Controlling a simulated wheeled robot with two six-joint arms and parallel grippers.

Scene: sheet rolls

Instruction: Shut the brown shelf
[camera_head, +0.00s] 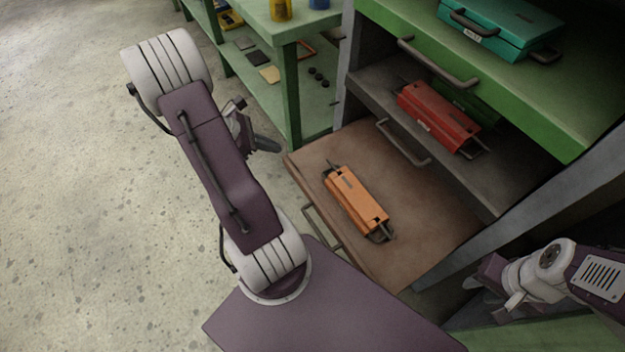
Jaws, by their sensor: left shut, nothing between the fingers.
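The brown shelf (425,215) is pulled out of the cabinet, low down in the middle of the head view. Its front handle (322,228) is on the edge facing lower left. An orange case (357,201) lies on it. My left gripper (264,144) is shut and empty, partly hidden behind my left arm. It is left of the shelf's far front corner, apart from the handle. My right gripper (484,286) is at the lower right, beside the cabinet's grey frame; its finger opening is not clear.
Above are a dark shelf (375,95) with a red case (438,117) and a green shelf (590,125) with a teal case (500,28). A green workbench (291,100) stands behind. Open concrete floor (90,220) lies to the left.

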